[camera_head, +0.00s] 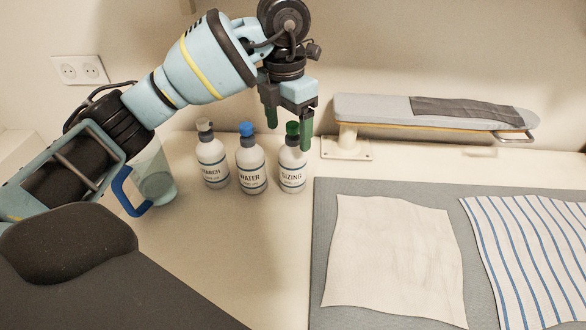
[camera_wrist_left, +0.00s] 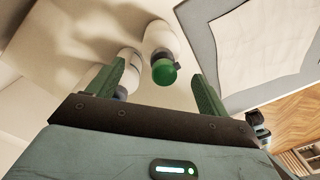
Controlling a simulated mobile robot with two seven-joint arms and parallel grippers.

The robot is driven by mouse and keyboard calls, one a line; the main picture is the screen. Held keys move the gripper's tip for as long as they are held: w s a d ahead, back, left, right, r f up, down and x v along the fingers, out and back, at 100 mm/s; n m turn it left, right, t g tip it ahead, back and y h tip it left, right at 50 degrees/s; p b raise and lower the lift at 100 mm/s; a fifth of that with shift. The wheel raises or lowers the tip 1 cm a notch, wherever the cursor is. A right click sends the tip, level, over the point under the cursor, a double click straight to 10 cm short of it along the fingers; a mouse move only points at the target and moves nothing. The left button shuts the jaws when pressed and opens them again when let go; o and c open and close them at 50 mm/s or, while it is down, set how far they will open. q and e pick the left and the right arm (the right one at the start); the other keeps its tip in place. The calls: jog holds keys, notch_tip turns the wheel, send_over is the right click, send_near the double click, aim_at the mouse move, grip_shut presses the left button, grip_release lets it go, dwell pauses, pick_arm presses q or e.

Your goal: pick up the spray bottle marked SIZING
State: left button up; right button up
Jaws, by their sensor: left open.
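The SIZING spray bottle (camera_head: 292,172) is white with a green top and stands upright on the table, rightmost of three bottles. It also shows in the left wrist view (camera_wrist_left: 158,38), its green cap between the lines of the two fingers. My left gripper (camera_head: 288,122) is open and empty, pointing down just above this bottle's top. One green finger overlaps the bottle's cap edge in the head view; I cannot tell whether they touch. My right gripper is not in view.
The WATER bottle (camera_head: 251,170), blue-topped, stands close left of it, then the STARCH bottle (camera_head: 212,163). A clear jug with a blue handle (camera_head: 125,190) is farther left. A sleeve board (camera_head: 375,110) stands behind right. A grey mat (camera_head: 330,312) holds cloths.

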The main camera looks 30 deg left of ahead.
aim_at(292, 143)
pick_arm(q)
jog(key=shift+w+d+f, duration=0.1)
jog(key=shift+w+f, duration=0.1)
jog(key=shift+f, duration=1.05)
jog(key=shift+w+d+f, duration=0.1)
jog(key=shift+w+f, duration=0.05)
jog(key=shift+f, duration=1.1)
grip_shut()
jog(key=shift+r, duration=0.15)
notch_tip(292, 143, up, 4)
jog(key=shift+d+f, duration=0.15)
jog(key=shift+f, duration=0.1)
jog(key=s+d+r, duration=0.1)
jog(key=s+d, duration=0.7)
jog(key=d, duration=0.5)
jog(key=shift+s+r, duration=0.15)
jog(key=shift+s, duration=0.15)
